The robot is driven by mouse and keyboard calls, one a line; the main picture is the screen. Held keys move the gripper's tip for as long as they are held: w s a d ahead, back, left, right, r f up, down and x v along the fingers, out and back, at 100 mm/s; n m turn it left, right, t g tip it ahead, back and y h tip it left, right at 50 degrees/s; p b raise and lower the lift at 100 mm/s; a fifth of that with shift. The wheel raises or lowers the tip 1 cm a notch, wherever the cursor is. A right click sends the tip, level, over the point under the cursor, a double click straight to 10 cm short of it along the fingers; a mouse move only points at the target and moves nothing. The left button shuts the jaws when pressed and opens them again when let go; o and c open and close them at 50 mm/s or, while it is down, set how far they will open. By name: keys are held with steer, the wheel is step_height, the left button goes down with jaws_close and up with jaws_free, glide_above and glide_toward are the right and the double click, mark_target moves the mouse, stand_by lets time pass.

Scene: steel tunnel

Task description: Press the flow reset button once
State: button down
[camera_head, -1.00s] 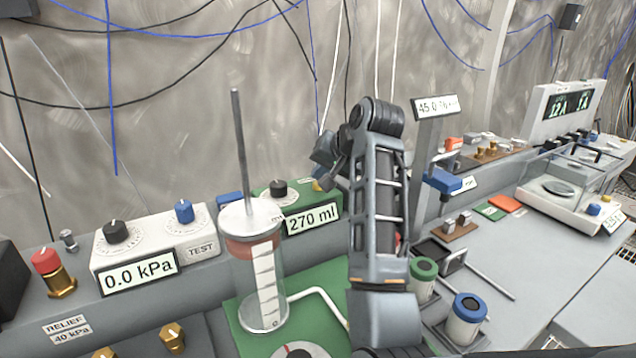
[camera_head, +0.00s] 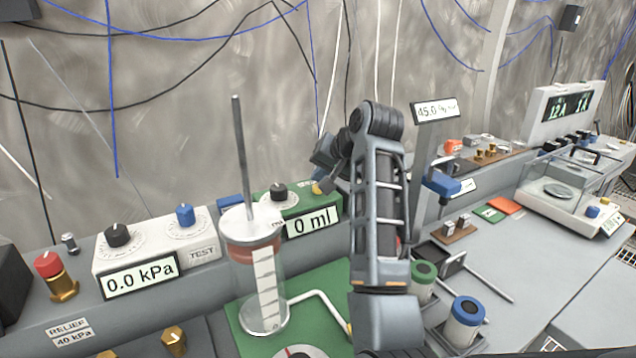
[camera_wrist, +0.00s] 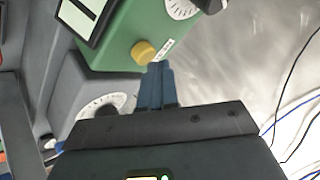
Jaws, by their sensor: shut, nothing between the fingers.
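The green flow box (camera_head: 263,196) stands behind the clear cylinder, and its display (camera_head: 313,222) reads 0 ml. A yellow button (camera_wrist: 143,52) sits on the green box in the wrist view, beside a small label. In the head view the button is mostly hidden or hard to tell from my fingers. My gripper (camera_wrist: 157,68) is shut and empty. Its blue-grey fingertips are right at the edge of the yellow button in the wrist view; I cannot tell whether they touch it. In the head view my gripper (camera_head: 324,185) is at the box's right end.
The clear cylinder (camera_head: 266,290) with a tall rod stands left of my arm. A white pressure box (camera_head: 160,235) reading 0.0 kPa is further left. A post with a display (camera_head: 435,110) and a blue clamp stand close to the arm's right. Cables hang on the back wall.

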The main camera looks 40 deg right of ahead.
steer(key=shift+r+p, duration=0.35)
steer(key=shift+r, duration=0.15)
step_height(320, 180, up, 5)
steer(key=p, duration=0.5)
stand_by(0.9)
